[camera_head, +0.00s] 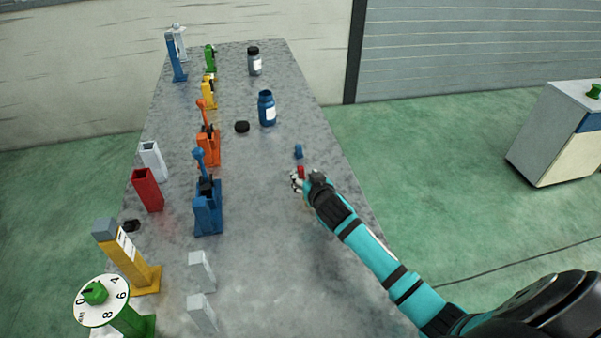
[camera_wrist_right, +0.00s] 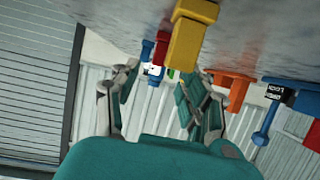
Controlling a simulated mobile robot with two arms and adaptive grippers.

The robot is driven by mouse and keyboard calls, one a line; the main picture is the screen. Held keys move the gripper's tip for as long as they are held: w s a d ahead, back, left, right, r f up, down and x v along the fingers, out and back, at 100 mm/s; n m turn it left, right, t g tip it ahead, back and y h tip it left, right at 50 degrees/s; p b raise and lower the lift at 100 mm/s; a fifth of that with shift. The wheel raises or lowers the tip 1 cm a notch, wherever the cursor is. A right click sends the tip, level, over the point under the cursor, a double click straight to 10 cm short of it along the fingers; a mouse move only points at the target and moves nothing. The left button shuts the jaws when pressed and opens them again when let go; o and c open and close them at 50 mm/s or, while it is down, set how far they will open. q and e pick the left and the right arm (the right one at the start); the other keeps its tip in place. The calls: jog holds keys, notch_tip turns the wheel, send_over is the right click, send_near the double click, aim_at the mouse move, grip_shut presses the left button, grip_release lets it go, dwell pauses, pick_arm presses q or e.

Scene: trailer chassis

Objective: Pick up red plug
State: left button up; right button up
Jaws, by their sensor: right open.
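The small red plug (camera_head: 300,170) stands on the grey table near its right edge, just beyond my right gripper (camera_head: 298,182). The gripper partly covers it from the head camera. In the right wrist view, which is upside down, the red plug (camera_wrist_right: 160,48) shows small, partly behind a larger yellow block. My right gripper (camera_wrist_right: 162,90) is open there, with nothing visible between its fingers. Whether a finger touches the red plug cannot be told. My left gripper is in neither view.
A blue plug (camera_head: 298,152) stands just beyond the red one. The yellow block (camera_wrist_right: 186,42) is close in the wrist view. A blue jar (camera_head: 267,109) and black cap (camera_head: 242,127) stand further off. Coloured switches, including a blue one (camera_head: 208,212), line the left.

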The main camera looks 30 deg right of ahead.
aim_at(301, 169)
jog(key=shift+w, duration=0.25)
jog(key=p+x, duration=0.1)
jog(key=x, duration=0.4)
jog(key=shift+r, duration=0.15)
jog(key=shift+s, duration=0.1)
jog(key=c, duration=0.9)
